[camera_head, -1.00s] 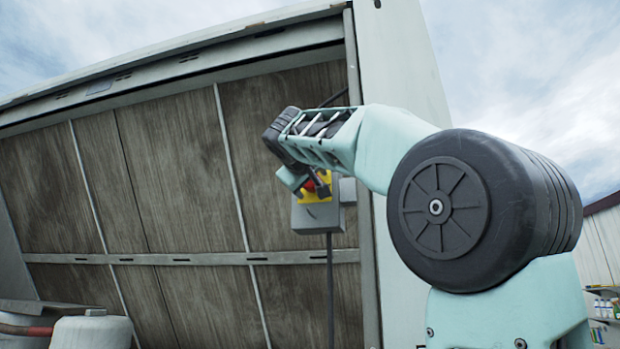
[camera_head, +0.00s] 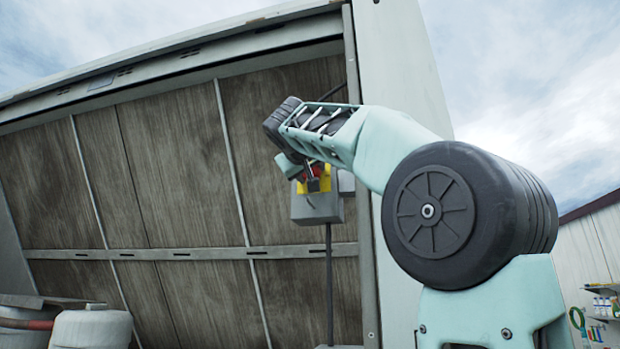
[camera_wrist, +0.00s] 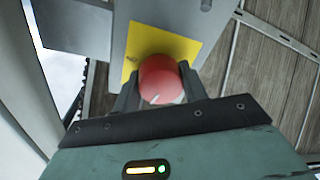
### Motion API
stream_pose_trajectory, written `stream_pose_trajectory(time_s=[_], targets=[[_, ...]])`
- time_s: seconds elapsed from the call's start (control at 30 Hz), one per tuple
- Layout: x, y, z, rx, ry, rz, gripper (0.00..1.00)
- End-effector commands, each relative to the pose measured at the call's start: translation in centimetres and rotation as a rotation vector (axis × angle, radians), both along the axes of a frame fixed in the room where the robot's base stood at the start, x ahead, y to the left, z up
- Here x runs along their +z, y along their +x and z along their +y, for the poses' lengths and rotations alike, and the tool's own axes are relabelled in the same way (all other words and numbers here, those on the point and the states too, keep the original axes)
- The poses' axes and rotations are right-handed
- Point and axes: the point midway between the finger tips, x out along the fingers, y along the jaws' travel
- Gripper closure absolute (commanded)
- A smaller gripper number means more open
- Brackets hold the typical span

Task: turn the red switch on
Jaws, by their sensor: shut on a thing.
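The red switch (camera_wrist: 159,79) is a round red knob on a yellow plate (camera_wrist: 187,48). The plate is on the front of a grey box (camera_head: 318,209), which is mounted at the wood-panelled wall. In the wrist view my gripper (camera_wrist: 160,88) has one finger on each side of the red knob and is shut on it. In the head view my gripper (camera_head: 314,178) is in front of the yellow plate and hides most of the knob. A white mark shows on the near side of the knob.
A dark cable (camera_head: 329,290) runs down from the box. A pale metal post (camera_head: 410,90) stands right of the box. White rounded tanks (camera_head: 92,328) are at the lower left. Shelves with bottles (camera_head: 605,306) are at the far right.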

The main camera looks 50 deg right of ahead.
Motion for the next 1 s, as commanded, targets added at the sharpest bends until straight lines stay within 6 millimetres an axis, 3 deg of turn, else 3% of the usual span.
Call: stream_pose_trajectory(time_s=[1.0], targets=[[-0.34, -0.01, 0.06, 0.005, 0.370, -0.886, 0.80]])
